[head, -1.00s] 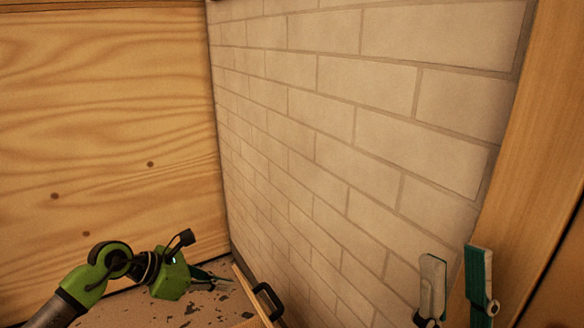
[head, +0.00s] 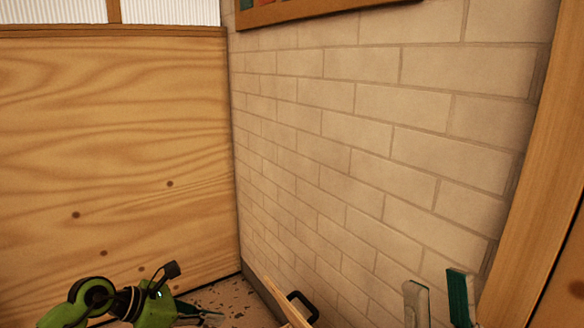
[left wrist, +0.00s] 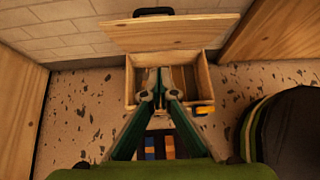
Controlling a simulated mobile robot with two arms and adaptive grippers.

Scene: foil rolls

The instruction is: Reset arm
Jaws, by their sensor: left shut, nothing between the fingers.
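My left gripper (head: 208,319) is low in the head view at the end of my green arm, partly cut off by the bottom edge. In the left wrist view its two dark green fingers meet at the tips (left wrist: 161,76), shut with nothing between them. The tips show in front of an open wooden box (left wrist: 206,78), and I cannot tell how far above it they are. My right gripper (head: 437,287) is at the bottom right of the head view, its two fingers apart and empty. No foil rolls can be made out.
A wooden panel with a black handle (left wrist: 153,11) is at the box's far side; the handle also shows in the head view (head: 303,306). A brick wall (head: 370,150) and a plywood panel (head: 110,150) meet behind it. Speckled floor (left wrist: 85,110) is clear left of the box.

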